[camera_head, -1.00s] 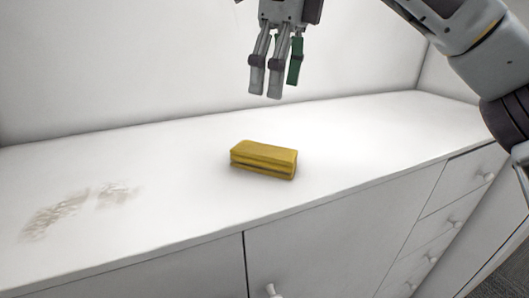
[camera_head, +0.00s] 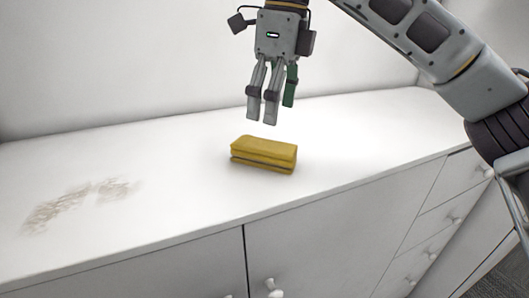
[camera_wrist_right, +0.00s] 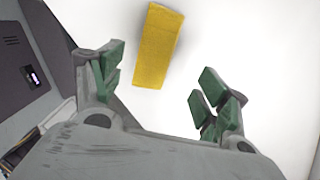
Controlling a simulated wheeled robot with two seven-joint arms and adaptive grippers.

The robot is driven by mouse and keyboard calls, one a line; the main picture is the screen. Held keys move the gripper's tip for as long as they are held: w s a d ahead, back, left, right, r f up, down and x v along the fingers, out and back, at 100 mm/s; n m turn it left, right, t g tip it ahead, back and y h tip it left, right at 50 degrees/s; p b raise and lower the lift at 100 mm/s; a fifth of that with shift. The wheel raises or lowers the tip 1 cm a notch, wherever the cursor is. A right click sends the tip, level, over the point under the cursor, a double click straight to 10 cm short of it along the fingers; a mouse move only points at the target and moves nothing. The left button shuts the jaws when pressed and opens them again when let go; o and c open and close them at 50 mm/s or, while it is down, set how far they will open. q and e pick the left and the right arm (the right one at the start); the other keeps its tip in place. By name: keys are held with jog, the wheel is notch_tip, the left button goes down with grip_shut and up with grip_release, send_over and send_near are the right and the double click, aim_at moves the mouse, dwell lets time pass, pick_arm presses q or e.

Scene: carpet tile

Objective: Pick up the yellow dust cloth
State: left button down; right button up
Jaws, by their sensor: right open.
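The yellow dust cloth (camera_head: 264,153) is a folded, layered block lying on the white cabinet top, near the middle of the head view. It also shows in the right wrist view (camera_wrist_right: 158,46), beyond and between the fingers. My right gripper (camera_head: 272,112) hangs above the cloth, fingers pointing down, apart from it. In the right wrist view the green-padded fingers (camera_wrist_right: 160,90) are spread wide with nothing between them. My left gripper is not in view.
The white cabinet top (camera_head: 160,165) is clear around the cloth. A brownish dust smear (camera_head: 75,204) marks it at the left. A white wall (camera_head: 120,60) stands behind. Drawers with knobs (camera_head: 455,219) are on the front at right.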

aim_at(265, 143)
jog(key=shift+a+f, duration=0.2)
jog(key=shift+f, duration=1.45)
jog(key=shift+s+a+f+p, duration=0.15)
jog(key=shift+f+p, duration=0.15)
jog(key=shift+f, duration=0.4)
jog(key=shift+w+a+f+p, duration=0.1)
jog(key=shift+a+f+p, duration=0.15)
jog(key=shift+f, duration=0.5)
jog(key=shift+s+a+f+p, duration=0.1)
jog(key=shift+f+p, duration=0.2)
jog(key=shift+f, duration=0.8)
jog(key=c, duration=1.1)
jog(key=shift+c, duration=0.2)
jog(key=shift+r, duration=0.15)
